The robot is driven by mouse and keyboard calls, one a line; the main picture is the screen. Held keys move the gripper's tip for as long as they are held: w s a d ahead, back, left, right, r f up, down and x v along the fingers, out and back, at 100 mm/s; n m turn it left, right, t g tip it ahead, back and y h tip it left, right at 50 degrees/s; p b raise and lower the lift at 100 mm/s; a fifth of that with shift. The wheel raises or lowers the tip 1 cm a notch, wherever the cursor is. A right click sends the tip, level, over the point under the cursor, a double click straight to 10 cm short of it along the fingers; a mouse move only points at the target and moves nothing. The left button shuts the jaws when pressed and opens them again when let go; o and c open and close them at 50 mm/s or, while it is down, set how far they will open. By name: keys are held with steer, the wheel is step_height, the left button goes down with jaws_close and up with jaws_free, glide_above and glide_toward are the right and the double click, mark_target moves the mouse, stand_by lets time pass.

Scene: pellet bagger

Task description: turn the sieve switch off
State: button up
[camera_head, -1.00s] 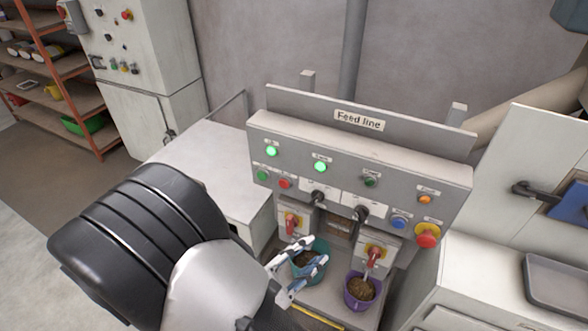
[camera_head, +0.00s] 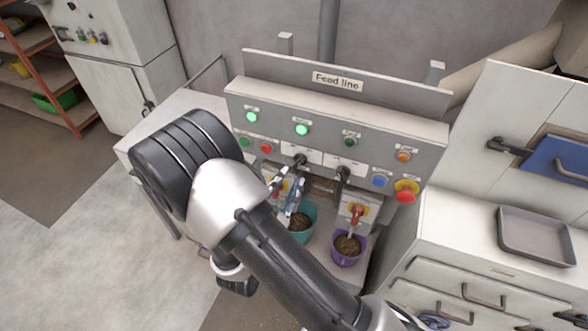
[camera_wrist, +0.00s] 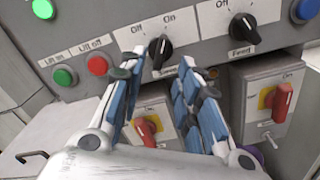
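The Feed line panel (camera_head: 338,115) carries two black rotary switches. The left one (camera_wrist: 160,50), marked Off and On, has a pointer line that seems to lean toward On. Its name label is partly hidden behind my gripper's left finger; I take it as the sieve switch. It also shows in the head view (camera_head: 300,160). The right rotary switch (camera_wrist: 244,28) is labelled Feed. My gripper (camera_wrist: 160,68) is open and empty, its blue-padded fingers on either side of the left switch's lower area in the wrist view. Contact with the switch is not visible.
Red-handled isolators (camera_wrist: 146,130) and (camera_wrist: 280,102) sit just below. Green (camera_wrist: 64,76) and red (camera_wrist: 97,65) lift buttons are left of the switch. A red emergency button (camera_head: 405,196) is at the right. Teal (camera_head: 301,220) and purple (camera_head: 347,248) buckets stand below.

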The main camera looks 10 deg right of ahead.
mark_target(296, 166)
steer(key=x, duration=0.5)
jaws_close()
stand_by(0.3)
